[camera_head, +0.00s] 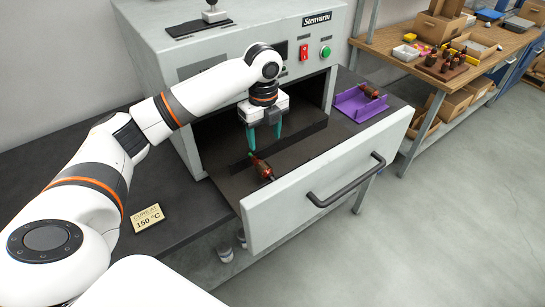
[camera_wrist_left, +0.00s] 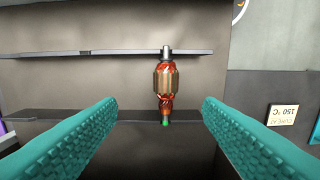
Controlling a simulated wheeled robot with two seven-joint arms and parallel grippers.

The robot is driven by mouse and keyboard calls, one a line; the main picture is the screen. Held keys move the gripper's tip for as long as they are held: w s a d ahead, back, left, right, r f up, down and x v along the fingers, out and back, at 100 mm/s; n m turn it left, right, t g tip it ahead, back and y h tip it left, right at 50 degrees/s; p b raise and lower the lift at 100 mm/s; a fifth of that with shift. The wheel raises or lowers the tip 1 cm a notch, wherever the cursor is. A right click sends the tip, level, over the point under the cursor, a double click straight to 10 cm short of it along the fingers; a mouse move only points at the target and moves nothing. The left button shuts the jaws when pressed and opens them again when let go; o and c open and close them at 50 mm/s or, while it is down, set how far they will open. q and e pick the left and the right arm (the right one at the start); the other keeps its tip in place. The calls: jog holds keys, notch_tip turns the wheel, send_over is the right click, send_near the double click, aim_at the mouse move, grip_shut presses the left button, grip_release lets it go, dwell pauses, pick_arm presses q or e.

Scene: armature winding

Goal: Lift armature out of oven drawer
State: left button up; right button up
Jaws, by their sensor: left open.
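The armature (camera_head: 262,168), with copper-red windings and a shaft, lies in the open oven drawer (camera_head: 286,203). In the left wrist view the armature (camera_wrist_left: 166,84) rests across two dark rails (camera_wrist_left: 110,52), with a green tip at its lower end. My left gripper (camera_head: 264,142) is above the drawer, just behind the armature in the head view. Its teal fingers are open and empty. In the wrist view the fingers (camera_wrist_left: 160,125) stand to either side of the armature's lower end, apart from it. My right gripper is not in view.
The grey oven (camera_head: 255,35) stands behind the drawer, with a red switch and green button. A purple tray (camera_head: 349,105) with another armature (camera_head: 370,91) sits to the right. A 150 °C card (camera_head: 147,218) lies on the dark bench at left. A wooden bench (camera_head: 420,68) stands farther right.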

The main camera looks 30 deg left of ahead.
pick_arm(q)
jog(key=p, duration=0.1)
send_over(262, 163)
jog(key=f, duration=0.4)
jog(key=shift+s+d+f, duration=0.2)
jog(key=shift+s+f, duration=0.05)
jog(key=shift+f, duration=0.15)
jog(key=shift+w+f, duration=0.2)
jog(key=shift+f, duration=0.15)
notch_tip(262, 163, down, 4)
jog(key=shift+a+f+p, duration=0.1)
jog(key=shift+p, duration=0.85)
jog(key=shift+f, duration=0.55)
jog(key=c, duration=1.2)
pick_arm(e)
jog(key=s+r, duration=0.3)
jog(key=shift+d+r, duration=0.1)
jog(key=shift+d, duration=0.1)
